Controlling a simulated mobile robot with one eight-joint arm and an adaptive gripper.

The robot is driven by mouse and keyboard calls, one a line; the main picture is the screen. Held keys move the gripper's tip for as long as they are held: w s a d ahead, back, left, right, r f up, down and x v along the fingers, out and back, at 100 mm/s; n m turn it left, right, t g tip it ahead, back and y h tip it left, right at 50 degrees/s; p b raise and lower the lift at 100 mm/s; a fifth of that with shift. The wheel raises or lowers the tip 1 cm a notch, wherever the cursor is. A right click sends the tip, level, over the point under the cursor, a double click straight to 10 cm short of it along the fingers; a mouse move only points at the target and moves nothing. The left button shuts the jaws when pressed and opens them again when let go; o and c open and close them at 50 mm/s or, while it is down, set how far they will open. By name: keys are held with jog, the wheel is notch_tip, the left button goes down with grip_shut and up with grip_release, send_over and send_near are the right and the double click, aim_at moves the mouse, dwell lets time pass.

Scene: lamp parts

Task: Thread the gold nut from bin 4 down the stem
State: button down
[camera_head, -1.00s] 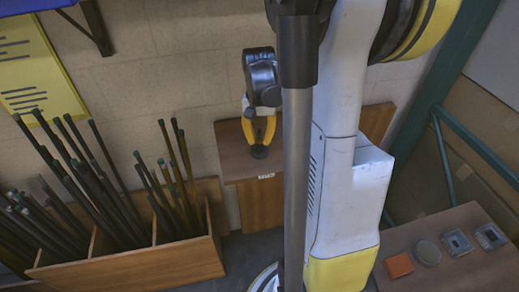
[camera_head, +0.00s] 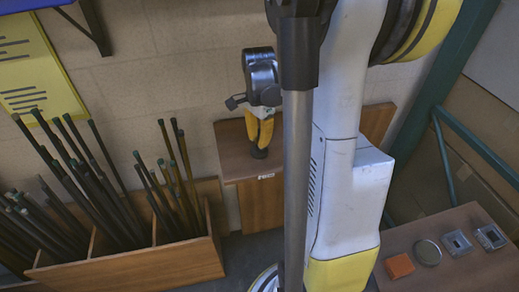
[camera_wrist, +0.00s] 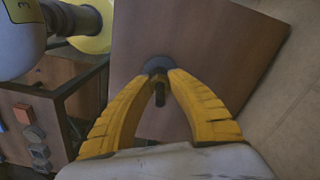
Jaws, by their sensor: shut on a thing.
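My gripper (camera_wrist: 160,78) has its two yellow fingers closed together at the lamp stem (camera_wrist: 160,98), low over the dark round base (camera_wrist: 157,64). The short dark stem stands between the fingers, pointing toward the wrist camera. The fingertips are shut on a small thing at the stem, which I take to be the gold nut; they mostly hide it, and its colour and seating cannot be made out. In the head view my gripper (camera_head: 259,142) points straight down over the same base (camera_head: 260,153), on the small brown table (camera_head: 235,168).
A wooden rack (camera_head: 135,268) of dark rods stands at the left. The small tabletop around the base is clear.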

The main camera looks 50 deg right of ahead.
jog(key=m, duration=0.4)
jog(key=shift+w, duration=0.1)
jog(key=m, duration=0.3)
jog(key=shift+m, duration=1.1)
jog(key=c, duration=1.7)
grip_release()
jog(key=shift+d+f+m, duration=0.1)
jog(key=shift+m, duration=0.7)
jog(key=o, duration=0.5)
jog(key=shift+w, duration=0.1)
